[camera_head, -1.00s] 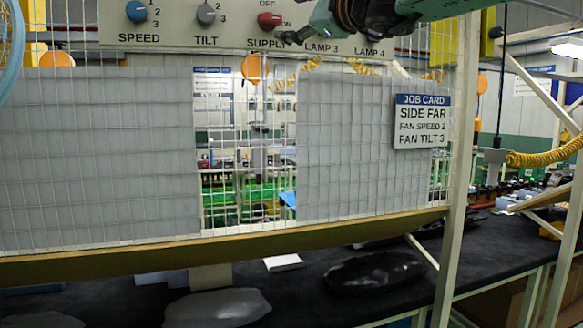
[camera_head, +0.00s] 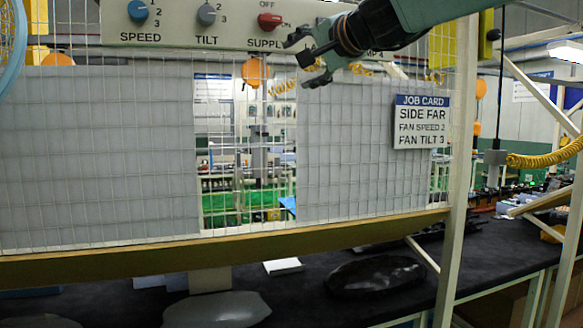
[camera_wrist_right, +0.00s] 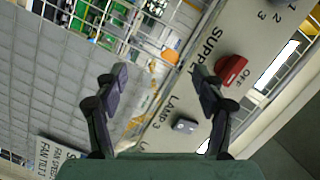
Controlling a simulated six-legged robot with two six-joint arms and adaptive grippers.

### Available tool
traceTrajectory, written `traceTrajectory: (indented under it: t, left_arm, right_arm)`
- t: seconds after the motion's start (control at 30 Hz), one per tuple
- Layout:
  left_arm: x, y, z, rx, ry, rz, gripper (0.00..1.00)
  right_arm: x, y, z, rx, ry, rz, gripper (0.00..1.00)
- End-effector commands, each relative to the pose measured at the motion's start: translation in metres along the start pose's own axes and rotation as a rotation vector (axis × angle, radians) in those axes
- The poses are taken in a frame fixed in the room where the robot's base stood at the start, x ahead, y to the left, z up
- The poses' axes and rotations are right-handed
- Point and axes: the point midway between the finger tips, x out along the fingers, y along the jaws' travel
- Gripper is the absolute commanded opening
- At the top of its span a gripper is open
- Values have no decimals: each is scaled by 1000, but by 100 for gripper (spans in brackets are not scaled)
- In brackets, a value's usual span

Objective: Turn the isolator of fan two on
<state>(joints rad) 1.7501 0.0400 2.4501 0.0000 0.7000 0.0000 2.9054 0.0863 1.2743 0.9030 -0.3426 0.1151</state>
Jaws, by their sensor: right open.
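The red supply knob (camera_head: 270,20) sits on the grey panel (camera_head: 180,38), with OFF above it and ON at its lower right. I cannot tell surely which mark it points to. My right gripper (camera_head: 301,61) is open and empty, in front of the panel just right of and below the knob. In the right wrist view, the fingers of my right gripper (camera_wrist_right: 158,76) are spread apart, and the red knob (camera_wrist_right: 231,70) lies beyond the right finger, apparently untouched. My left gripper is not in view.
A blue speed knob (camera_head: 138,11) and a grey tilt knob (camera_head: 207,14) are left on the panel. A small lamp switch (camera_wrist_right: 185,126) shows below the red knob. Wire mesh with grey sheets (camera_head: 100,150) hangs below. A job card (camera_head: 421,121) hangs at right.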

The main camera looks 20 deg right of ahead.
Motion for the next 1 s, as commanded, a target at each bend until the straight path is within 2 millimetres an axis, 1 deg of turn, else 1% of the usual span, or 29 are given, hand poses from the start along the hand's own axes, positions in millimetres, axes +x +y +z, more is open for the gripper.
traceTrajectory:
  t: [0.03,0.57,0.9,1.0]
  left_arm:
    - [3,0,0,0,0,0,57]
    - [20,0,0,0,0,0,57]
    - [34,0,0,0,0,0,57]
    - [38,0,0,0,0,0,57]
  right_arm:
    - [4,8,3,-48,2,19,70]
    - [33,75,22,-561,-1,203,70]
    - [56,124,42,-870,-41,306,70]
    - [63,138,49,-928,-58,327,70]
